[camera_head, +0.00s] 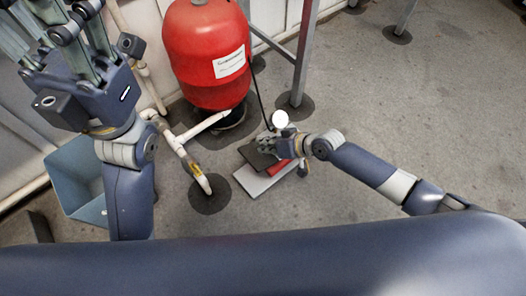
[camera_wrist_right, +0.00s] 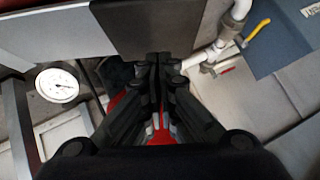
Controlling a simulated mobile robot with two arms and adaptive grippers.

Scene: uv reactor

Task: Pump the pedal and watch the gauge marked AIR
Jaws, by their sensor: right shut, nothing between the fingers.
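The foot pump's pedal is a dark plate (camera_head: 256,154) above a pale base (camera_head: 262,182) with red parts, on the floor right of centre in the head view. The dark plate also shows at the top of the right wrist view (camera_wrist_right: 147,25). A round white gauge (camera_head: 280,119) stands beside it; in the right wrist view the gauge (camera_wrist_right: 57,85) shows a dial, but its marking and reading are too small to read. My right gripper (camera_head: 266,145) is shut and empty at the plate; contact cannot be told. My left gripper (camera_head: 58,30) is raised at upper left, fingers apart.
A red tank (camera_head: 206,50) with a white label stands behind the pump. White pipe (camera_head: 187,160) with a yellow-handled valve is left of it. A blue bin (camera_head: 75,180) sits by the left wall. Grey metal legs (camera_head: 304,50) rise behind; floor at right is clear.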

